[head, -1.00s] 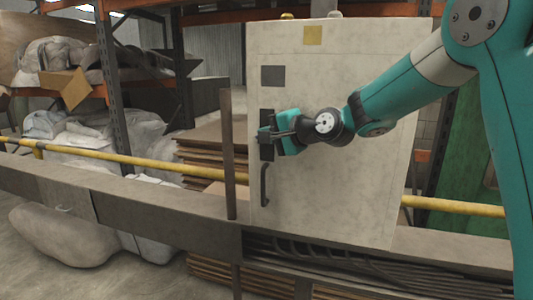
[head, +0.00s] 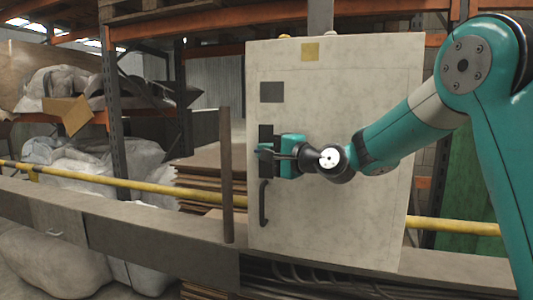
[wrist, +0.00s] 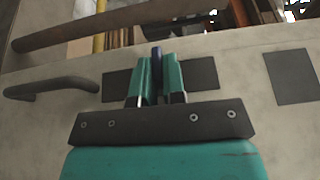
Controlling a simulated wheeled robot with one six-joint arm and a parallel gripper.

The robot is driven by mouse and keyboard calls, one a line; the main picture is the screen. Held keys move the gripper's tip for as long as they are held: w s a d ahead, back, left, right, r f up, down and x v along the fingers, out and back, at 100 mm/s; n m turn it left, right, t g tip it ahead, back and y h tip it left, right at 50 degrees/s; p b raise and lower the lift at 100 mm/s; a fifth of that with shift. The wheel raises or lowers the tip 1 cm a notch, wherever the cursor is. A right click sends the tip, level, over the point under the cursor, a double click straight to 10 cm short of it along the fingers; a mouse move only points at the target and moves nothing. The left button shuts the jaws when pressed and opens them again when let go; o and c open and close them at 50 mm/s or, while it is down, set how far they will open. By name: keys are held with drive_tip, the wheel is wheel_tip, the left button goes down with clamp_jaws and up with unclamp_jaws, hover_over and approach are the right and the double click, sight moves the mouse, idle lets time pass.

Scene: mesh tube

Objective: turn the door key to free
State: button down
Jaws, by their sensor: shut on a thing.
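The cabinet door (head: 340,110) is a pale, scuffed panel and looks closed. A dark lock plate (head: 266,133) is on its left side, and it also shows in the wrist view (wrist: 200,73). My gripper (head: 264,152) is at this plate. In the wrist view its two teal fingers (wrist: 156,72) are shut on a dark blue key (wrist: 156,62), which stands between them at the plate. The key's shaft and the keyhole are hidden, so I cannot tell the key's exact angle.
A dark curved door handle (head: 263,203) is just below the plate. A grey square (head: 272,92) is above it. A thin brown post (head: 226,175) stands close left of the cabinet. A yellow rail (head: 130,178) and a grey beam (head: 150,235) run across.

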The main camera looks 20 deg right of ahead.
drive_tip(key=c, duration=1.2)
unclamp_jaws()
drive_tip(key=shift+d, duration=0.1)
drive_tip(key=b+v, duration=0.1)
drive_tip(key=v, duration=1.6)
drive_tip(key=shift+s+b, duration=0.2)
drive_tip(key=shift+b, duration=0.15)
